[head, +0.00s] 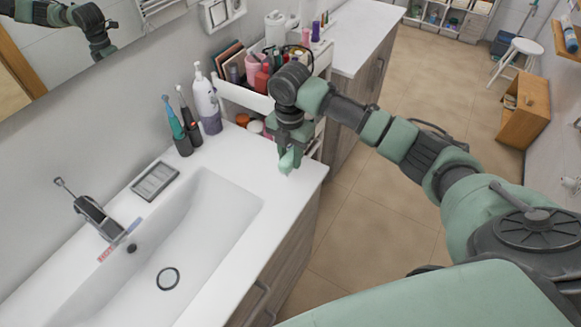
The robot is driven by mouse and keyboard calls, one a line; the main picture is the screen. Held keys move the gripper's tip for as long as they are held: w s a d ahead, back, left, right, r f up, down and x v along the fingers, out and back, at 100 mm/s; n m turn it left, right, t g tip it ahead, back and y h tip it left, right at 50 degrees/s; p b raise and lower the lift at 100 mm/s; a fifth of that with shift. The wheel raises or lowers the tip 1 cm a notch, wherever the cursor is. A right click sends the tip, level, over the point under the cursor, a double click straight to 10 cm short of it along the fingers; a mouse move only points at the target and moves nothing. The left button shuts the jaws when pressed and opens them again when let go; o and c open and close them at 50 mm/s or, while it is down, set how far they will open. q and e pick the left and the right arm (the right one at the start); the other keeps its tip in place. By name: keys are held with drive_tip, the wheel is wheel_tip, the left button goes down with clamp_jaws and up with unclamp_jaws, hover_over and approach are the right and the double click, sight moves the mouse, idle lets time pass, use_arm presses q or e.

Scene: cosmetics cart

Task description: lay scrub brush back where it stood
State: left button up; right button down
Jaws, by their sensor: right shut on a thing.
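My right gripper (289,150) points down over the right end of the white counter, near its front corner. It is shut on a small pale mint-green thing (287,161), which I take to be the scrub brush. The thing is partly hidden by the fingers. It is low over the counter top, and I cannot tell whether it touches. My left gripper is not in view.
The white counter (240,165) is bare around the gripper. A sink basin (215,215) lies left, with a soap dish (155,181), electric toothbrushes (178,128) and a white pump bottle (206,100) behind. The cosmetics cart (245,97) stands behind my right wrist.

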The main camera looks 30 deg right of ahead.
sight(290, 180)
drive_tip(key=shift+a+f, duration=0.1)
drive_tip(key=shift+f, duration=0.75)
wheel_tip(290, 180, down, 4)
drive_tip(key=shift+f+p, duration=0.15)
drive_tip(key=shift+p, duration=0.4)
drive_tip(key=shift+f, duration=0.1)
drive_tip(key=c, duration=1.1)
unclamp_jaws()
drive_tip(key=shift+f, duration=0.15)
drive_tip(key=shift+o, duration=0.2)
wheel_tip(290, 180, up, 12)
drive_tip(key=shift+r+b, duration=0.2)
drive_tip(key=shift+b, duration=1.05)
